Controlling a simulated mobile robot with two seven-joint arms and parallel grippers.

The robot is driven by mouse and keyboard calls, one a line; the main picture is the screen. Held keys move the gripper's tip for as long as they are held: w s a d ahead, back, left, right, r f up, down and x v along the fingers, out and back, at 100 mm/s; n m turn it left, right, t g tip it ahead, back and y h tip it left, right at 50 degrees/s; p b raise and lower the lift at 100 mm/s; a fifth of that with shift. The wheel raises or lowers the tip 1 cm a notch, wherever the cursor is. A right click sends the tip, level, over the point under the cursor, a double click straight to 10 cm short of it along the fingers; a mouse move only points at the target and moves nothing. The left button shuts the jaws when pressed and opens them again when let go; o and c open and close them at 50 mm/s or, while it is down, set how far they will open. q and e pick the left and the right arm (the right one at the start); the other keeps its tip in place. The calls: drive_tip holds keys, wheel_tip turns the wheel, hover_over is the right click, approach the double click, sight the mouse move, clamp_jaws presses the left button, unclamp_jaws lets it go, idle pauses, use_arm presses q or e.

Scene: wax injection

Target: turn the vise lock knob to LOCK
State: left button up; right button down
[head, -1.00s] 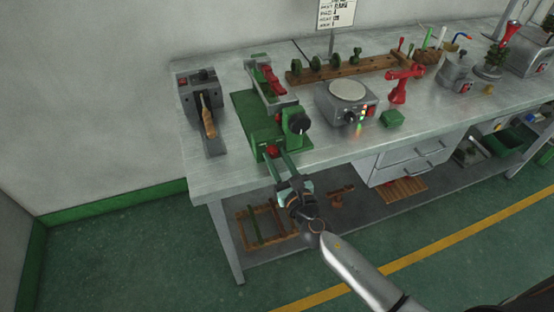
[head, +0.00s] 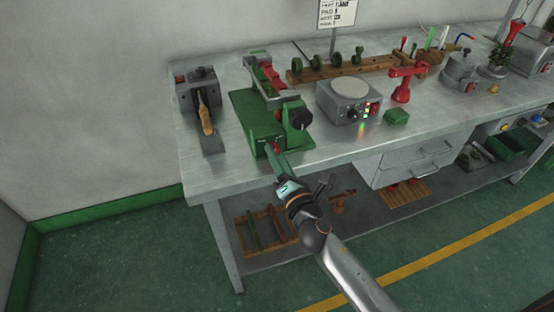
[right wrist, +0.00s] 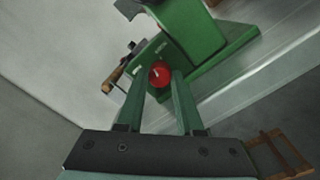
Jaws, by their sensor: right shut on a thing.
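The green vise (head: 245,112) stands on the bench near its front edge. Its small round red lock knob (head: 276,147) is on the front face, and it also shows in the right wrist view (right wrist: 160,77) with a pale mark on it. Small pale labels sit beside and above the knob, too small to read. My right gripper (head: 273,152) reaches in from the front and is shut on the red knob, one finger on each side in the right wrist view (right wrist: 160,86). My left gripper is not in view.
A grey device with a wooden handle (head: 206,120) stands left of the vise. A hot plate (head: 348,104) stands to the right. A lower shelf (head: 350,215) lies below the bench top.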

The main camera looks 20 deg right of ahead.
drive_tip(key=shift+f+m+b, duration=0.1)
drive_tip(key=shift+m+b, duration=0.2)
drive_tip(key=shift+m, duration=0.7)
drive_tip(key=m, duration=0.3)
drive_tip(key=shift+b, duration=0.3)
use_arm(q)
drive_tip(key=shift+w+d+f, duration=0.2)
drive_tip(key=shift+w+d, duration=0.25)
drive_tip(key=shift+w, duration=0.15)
use_arm(e)
drive_tip(key=shift+m, duration=0.6)
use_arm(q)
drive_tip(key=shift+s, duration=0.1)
use_arm(e)
drive_tip(key=c, duration=0.5)
unclamp_jaws()
drive_tip(key=shift+c, duration=0.2)
